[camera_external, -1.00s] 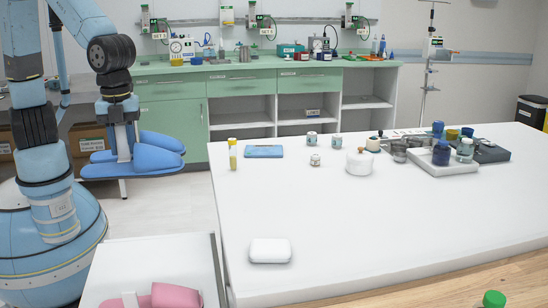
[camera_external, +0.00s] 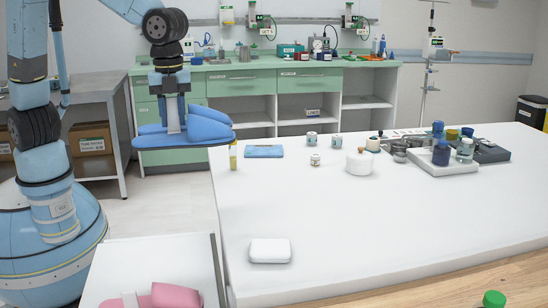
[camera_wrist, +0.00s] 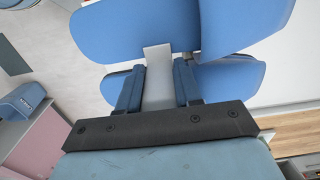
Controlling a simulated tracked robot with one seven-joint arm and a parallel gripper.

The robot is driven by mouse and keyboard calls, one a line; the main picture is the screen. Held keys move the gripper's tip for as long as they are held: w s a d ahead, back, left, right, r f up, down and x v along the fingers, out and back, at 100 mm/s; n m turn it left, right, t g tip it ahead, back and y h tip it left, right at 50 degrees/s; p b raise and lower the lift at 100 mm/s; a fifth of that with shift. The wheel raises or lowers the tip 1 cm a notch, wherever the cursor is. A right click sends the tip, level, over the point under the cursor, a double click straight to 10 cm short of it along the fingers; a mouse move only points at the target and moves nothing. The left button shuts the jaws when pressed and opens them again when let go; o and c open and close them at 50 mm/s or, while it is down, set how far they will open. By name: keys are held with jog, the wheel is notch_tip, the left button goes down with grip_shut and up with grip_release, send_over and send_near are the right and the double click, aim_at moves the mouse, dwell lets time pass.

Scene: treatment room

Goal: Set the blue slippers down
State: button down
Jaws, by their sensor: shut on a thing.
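The blue slippers (camera_external: 207,124) hang in the air under my gripper (camera_external: 173,120), near the far left corner of the white table (camera_external: 330,225). They are joined by a light upright piece (camera_wrist: 157,75) between them. My gripper (camera_wrist: 157,90) is shut on this upright piece, and both slippers show beyond the fingers in the wrist view (camera_wrist: 140,28). The slippers lie roughly level. In the external view they overlap the table's far left corner area, and I cannot tell whether they are over the tabletop.
Near that corner stand a yellow-capped tube (camera_external: 233,156) and a blue flat item (camera_external: 264,151). Jars (camera_external: 312,138) and a white lidded pot (camera_external: 359,162) stand farther right. A white box (camera_external: 270,251) lies in front; the tabletop between is clear. Pink slippers (camera_external: 175,296) sit on a white surface at lower left.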

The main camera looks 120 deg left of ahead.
jog(key=w+a, duration=0.1)
jog(key=a, duration=0.3)
jog(key=w+a, duration=0.1)
jog(key=a, duration=0.3)
jog(key=w+a, duration=0.1)
jog(key=a, duration=0.3)
jog(key=shift+w+a+f, duration=0.15)
jog(key=shift+a+f, duration=0.05)
jog(key=shift+f, duration=0.15)
notch_tip(320, 180, down, 4)
jog(key=shift+d+f, duration=0.1)
jog(key=shift+f, duration=0.3)
jog(key=shift+w+f, duration=0.25)
jog(key=shift+w, duration=0.05)
jog(key=w+a+f, duration=0.1)
jog(key=w+f, duration=0.2)
jog(key=w, duration=0.1)
jog(key=w+a+f, duration=0.2)
jog(key=w+f, duration=0.1)
jog(key=w, duration=0.1)
jog(key=w+a+f, duration=0.1)
jog(key=w+f, duration=0.2)
jog(key=w, duration=0.1)
jog(key=shift+w+a+f, duration=0.1)
jog(key=shift+a, duration=0.25)
jog(key=shift+w+f, duration=0.15)
jog(key=shift+f, duration=1.6)
